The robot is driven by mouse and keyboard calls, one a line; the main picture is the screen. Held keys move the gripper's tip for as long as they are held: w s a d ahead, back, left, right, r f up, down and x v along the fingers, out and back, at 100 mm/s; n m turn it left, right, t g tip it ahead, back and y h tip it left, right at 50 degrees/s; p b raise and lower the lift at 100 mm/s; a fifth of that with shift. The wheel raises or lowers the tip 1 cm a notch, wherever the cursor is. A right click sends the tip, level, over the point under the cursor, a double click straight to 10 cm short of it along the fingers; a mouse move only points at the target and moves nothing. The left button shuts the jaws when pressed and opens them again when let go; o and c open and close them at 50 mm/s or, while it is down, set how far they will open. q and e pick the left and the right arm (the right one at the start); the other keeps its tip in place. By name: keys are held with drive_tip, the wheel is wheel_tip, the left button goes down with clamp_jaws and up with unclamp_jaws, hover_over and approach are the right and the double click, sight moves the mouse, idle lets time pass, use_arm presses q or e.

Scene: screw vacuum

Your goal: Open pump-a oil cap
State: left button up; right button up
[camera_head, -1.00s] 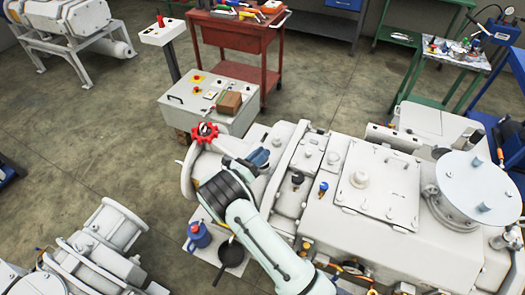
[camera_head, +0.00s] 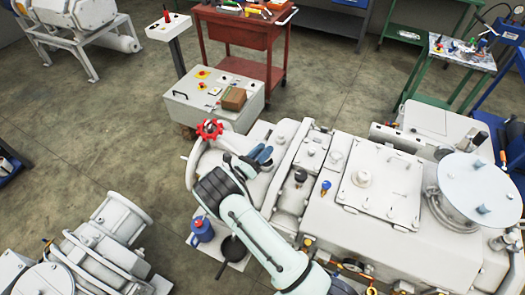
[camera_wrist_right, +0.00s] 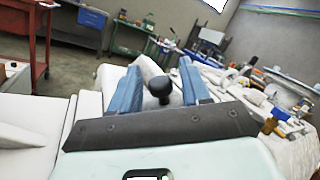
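A black knob-like cap (camera_head: 300,175) stands upright on the white pump (camera_head: 345,215) in the head view, left of a small blue-topped fitting (camera_head: 325,187). My right gripper (camera_head: 263,154) is over the pump's left part, left of and apart from the black cap. Its two blue fingers are spread with nothing held. In the right wrist view a black knob (camera_wrist_right: 160,88), seemingly the same cap, shows in the gap between the open fingers (camera_wrist_right: 158,88). Whether it is between the fingers or beyond them is hard to tell. My left gripper is not in view.
A red handwheel (camera_head: 209,129) rises at the pump's left end. A white control box (camera_head: 212,98) and a red cart (camera_head: 240,35) stand behind. A blue jug (camera_head: 202,230) and dark pan (camera_head: 233,248) are at front left.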

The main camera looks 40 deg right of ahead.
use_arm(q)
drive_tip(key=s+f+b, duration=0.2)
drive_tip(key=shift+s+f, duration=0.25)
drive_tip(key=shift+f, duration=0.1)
use_arm(e)
drive_tip(key=v, duration=1.3)
drive_tip(key=shift+a, duration=0.2)
drive_tip(key=shift+o, duration=0.3)
